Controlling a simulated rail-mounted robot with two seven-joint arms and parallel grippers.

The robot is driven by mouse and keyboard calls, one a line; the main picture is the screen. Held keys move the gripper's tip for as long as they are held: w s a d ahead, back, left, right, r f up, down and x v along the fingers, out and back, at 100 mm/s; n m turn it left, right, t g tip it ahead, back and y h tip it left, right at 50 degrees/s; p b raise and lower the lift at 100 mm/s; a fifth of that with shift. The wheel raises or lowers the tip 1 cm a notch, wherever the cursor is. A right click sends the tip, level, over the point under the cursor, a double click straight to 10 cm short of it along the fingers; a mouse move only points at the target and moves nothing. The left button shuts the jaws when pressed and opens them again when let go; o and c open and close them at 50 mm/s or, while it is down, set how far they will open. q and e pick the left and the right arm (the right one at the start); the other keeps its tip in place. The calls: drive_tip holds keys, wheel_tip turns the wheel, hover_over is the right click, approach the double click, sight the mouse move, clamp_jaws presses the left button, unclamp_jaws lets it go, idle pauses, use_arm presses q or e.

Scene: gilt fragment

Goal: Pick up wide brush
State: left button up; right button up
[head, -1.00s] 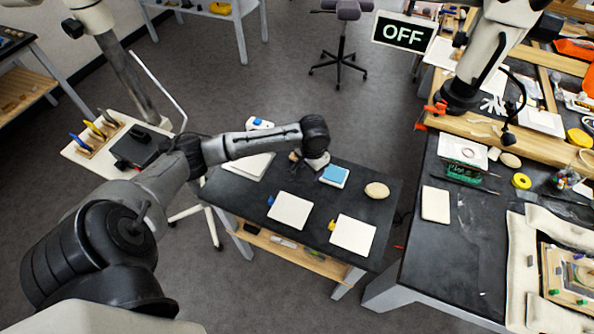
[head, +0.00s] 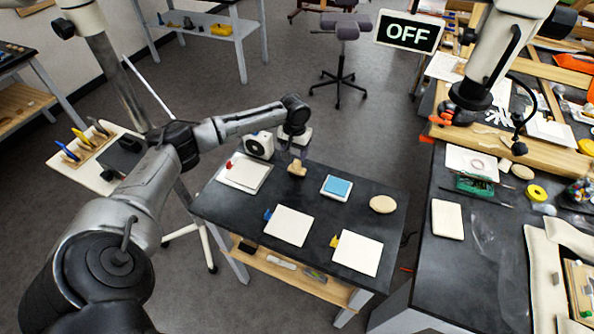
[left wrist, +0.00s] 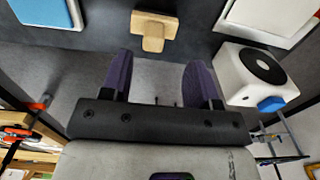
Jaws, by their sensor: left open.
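A tan wooden piece, which looks like the wide brush (head: 297,168), lies near the far edge of the small dark table (head: 240,210). In the left wrist view the brush (left wrist: 150,32) shows as a broad head with a short handle pointing towards my gripper. My left gripper (head: 296,150) hangs by the table's far edge, just behind the brush in the head view. In the left wrist view its purple fingers (left wrist: 159,78) are wide apart with nothing between them. The brush lies beyond the fingertips, apart from them.
A white device (head: 259,145) with a black disc stands close to my left gripper. A blue-topped white pad (head: 337,188), an oval tan piece (head: 383,204) and white boards (head: 289,226) share the table. A larger workbench (head: 470,258) is at right.

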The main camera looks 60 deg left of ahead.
sight(297, 161)
use_arm(q)
drive_tip(key=shift+w+d+f+b, duration=0.15)
drive_tip(key=shift+f+b, duration=0.1)
drive_tip(key=shift+f, duration=1.25)
drive_tip(key=shift+w+d+f+b, duration=0.1)
drive_tip(key=shift+d+f+b, duration=0.1)
drive_tip(key=shift+f, duration=1.3)
drive_tip(key=shift+c, duration=0.4)
drive_tip(key=c, duration=0.9)
